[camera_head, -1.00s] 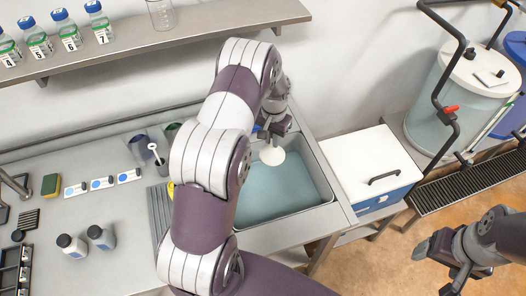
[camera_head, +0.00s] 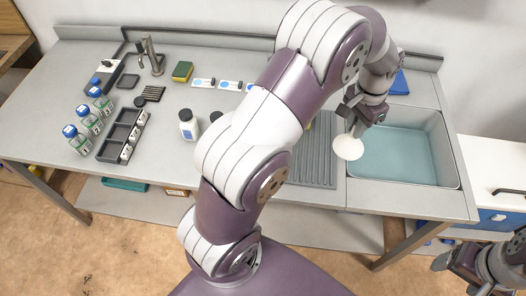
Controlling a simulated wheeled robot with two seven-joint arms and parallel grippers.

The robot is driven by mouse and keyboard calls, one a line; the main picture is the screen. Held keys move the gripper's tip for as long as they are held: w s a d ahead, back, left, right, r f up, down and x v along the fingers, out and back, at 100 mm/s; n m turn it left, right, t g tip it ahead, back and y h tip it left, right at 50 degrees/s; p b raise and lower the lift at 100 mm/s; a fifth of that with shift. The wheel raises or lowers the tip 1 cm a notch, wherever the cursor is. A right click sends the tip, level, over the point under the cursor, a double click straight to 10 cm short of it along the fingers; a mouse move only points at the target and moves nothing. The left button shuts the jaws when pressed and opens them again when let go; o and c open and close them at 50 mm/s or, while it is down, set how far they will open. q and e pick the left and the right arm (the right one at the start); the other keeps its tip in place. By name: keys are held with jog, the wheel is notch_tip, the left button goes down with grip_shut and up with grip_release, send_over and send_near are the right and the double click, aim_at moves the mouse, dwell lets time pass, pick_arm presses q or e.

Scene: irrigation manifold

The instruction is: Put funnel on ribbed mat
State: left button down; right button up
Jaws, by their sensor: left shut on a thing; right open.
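The funnel (camera_head: 348,147) is white, its wide round mouth facing down toward the camera. My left gripper (camera_head: 355,122) is shut on its upper part and holds it over the strip between the ribbed mat and the sink. The ribbed mat (camera_head: 318,160) is grey with long grooves and lies on the counter left of the sink; my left arm hides part of its left side. My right gripper (camera_head: 446,262) is open and empty at the lower right, in front of the counter.
The sink (camera_head: 405,155) holds bluish water, right of the mat. A white bottle (camera_head: 188,125) stands left of my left arm. A black rack (camera_head: 123,135), several blue-capped bottles (camera_head: 90,122), a sponge (camera_head: 182,71) and a tap (camera_head: 152,55) are further left.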

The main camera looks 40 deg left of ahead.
pick_arm(q)
jog(key=s+a+f+p, duration=0.1)
jog(key=a+f, duration=0.2)
jog(key=s+a+f+p, duration=0.1)
jog(key=s+a+f, duration=0.1)
jog(key=a+f, duration=0.2)
jog(key=s+a+f+p, duration=0.1)
jog(key=a+f+p, duration=0.1)
jog(key=a+f, duration=0.2)
jog(key=shift+s+f, duration=0.2)
jog(key=shift+s, duration=0.1)
jog(key=shift+s+f, duration=0.1)
jog(key=shift+s, duration=0.05)
jog(key=c, duration=1.4)
grip_release()
jog(key=o, duration=0.3)
